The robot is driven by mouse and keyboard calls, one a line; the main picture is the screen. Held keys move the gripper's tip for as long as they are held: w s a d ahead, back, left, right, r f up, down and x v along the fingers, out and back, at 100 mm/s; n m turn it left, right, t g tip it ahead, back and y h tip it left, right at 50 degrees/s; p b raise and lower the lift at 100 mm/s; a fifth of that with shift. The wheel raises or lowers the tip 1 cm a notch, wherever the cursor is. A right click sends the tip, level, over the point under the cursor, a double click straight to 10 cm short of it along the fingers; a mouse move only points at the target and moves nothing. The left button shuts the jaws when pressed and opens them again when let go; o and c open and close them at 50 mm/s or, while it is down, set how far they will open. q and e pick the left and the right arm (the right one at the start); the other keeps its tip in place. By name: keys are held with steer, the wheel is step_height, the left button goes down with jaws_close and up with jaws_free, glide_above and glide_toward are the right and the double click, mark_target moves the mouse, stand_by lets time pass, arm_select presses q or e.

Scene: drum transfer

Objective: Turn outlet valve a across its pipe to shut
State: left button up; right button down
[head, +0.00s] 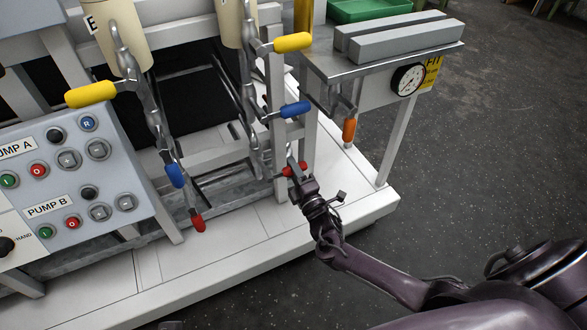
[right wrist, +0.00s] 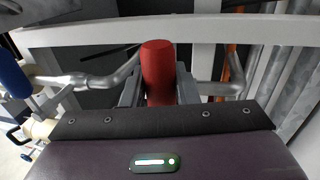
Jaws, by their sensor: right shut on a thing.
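A red valve handle (head: 288,171) sits low on the right pipe run, near the frame's corner post. It points out roughly sideways, and my gripper partly covers it. In the right wrist view the red handle (right wrist: 157,72) stands between my two grey fingers. My right gripper (head: 299,172) is shut on it. A second red handle (head: 198,220) hangs down on the left pipe run, with nothing touching it. No label shows which red handle is outlet valve a. My left gripper is not in view.
Blue handles (head: 294,109) (head: 174,175) and yellow handles (head: 292,42) (head: 91,94) stick out above. The pump panel (head: 75,165) is at left. The floor at right is clear.

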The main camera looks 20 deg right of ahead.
steer(key=c, duration=1.2)
jaws_free()
steer(key=shift+o, duration=0.2)
steer(key=shift+s, duration=0.1)
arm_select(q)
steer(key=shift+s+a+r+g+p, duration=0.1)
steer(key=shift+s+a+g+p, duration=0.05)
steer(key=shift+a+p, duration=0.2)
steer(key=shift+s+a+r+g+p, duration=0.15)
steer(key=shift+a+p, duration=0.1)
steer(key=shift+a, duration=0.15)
arm_select(e)
steer(key=s+f, duration=0.1)
steer(key=s, duration=0.6)
steer(key=shift+s+d+f, duration=0.15)
steer(key=shift+s+f, duration=0.1)
